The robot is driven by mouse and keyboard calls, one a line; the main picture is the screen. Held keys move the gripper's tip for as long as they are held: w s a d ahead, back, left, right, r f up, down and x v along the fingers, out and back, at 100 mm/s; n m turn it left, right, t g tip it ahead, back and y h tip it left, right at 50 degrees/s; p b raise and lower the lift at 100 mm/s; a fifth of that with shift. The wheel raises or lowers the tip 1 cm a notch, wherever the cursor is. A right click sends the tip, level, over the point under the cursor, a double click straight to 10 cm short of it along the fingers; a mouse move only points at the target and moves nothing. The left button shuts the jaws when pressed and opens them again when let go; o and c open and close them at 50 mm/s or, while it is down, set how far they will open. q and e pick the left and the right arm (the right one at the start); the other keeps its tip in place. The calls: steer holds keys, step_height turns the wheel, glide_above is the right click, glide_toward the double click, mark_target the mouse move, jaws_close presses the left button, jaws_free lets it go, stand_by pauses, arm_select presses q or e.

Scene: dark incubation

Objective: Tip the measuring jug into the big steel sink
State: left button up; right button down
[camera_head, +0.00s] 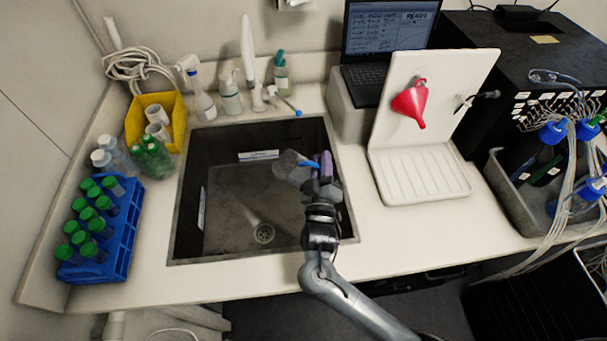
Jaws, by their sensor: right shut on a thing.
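The big sink (225,215) is set into the white counter, with dark walls and a round drain in its floor. The measuring jug (290,167) is a greyish see-through vessel with a blue part on its right side. It is tilted over to the left, above the right part of the sink. My right gripper (322,178) is shut on the jug at its right side, and its fingers partly hide the handle. I cannot tell whether liquid is in the jug. My left gripper is not in view.
A blue rack (128,230) with green-capped tubes and a yellow bin (168,102) are at left. A white draining board (420,180) with a red funnel (411,103) stands at right. The front counter strip is clear.

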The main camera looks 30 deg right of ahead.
steer(key=shift+w+a+r+n+p, duration=0.1)
steer(key=shift+a+r+n+p, duration=0.1)
steer(key=shift+r+n+p, duration=0.75)
steer(key=shift+f+p, duration=0.1)
steer(key=shift+p, duration=0.3)
steer(key=shift+t, duration=0.3)
steer(key=shift+w+a+r+n+p, duration=0.1)
steer(key=shift+a+r+n+p, duration=0.15)
steer(key=shift+r+p, duration=0.5)
steer(key=shift+w+a+r+n+y+p, duration=0.15)
steer(key=shift+a+n+y+p, duration=0.15)
steer(key=shift+n+p, duration=0.6)
